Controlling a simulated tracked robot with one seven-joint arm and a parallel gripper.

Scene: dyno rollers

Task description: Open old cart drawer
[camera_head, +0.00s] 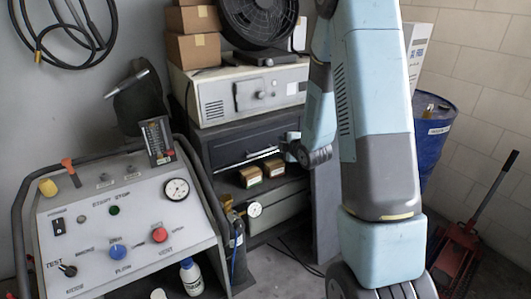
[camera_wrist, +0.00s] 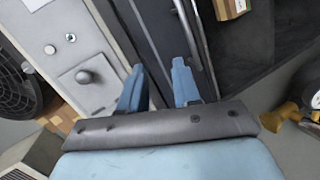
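The old cart (camera_head: 204,150) is dark and stands against the back wall. Its dark drawer (camera_head: 235,147) is under the top and looks shut. A thin bright handle (camera_head: 262,153) runs along the drawer front. In the wrist view the silver handle (camera_wrist: 189,30) runs down toward my right-hand fingertip. My gripper (camera_head: 291,144) is at the right end of the drawer front. In the wrist view my gripper (camera_wrist: 158,80) is open, with its two blue fingers apart and the dark front beyond them. I cannot tell whether the fingertips touch the handle.
A grey instrument (camera_head: 245,92) and a fan (camera_head: 258,20) stand on the cart. Small boxes (camera_head: 250,176) sit on the shelf below the drawer. A control console (camera_head: 130,230) stands front left, a blue barrel (camera_head: 430,135) and red jack (camera_head: 460,255) at right.

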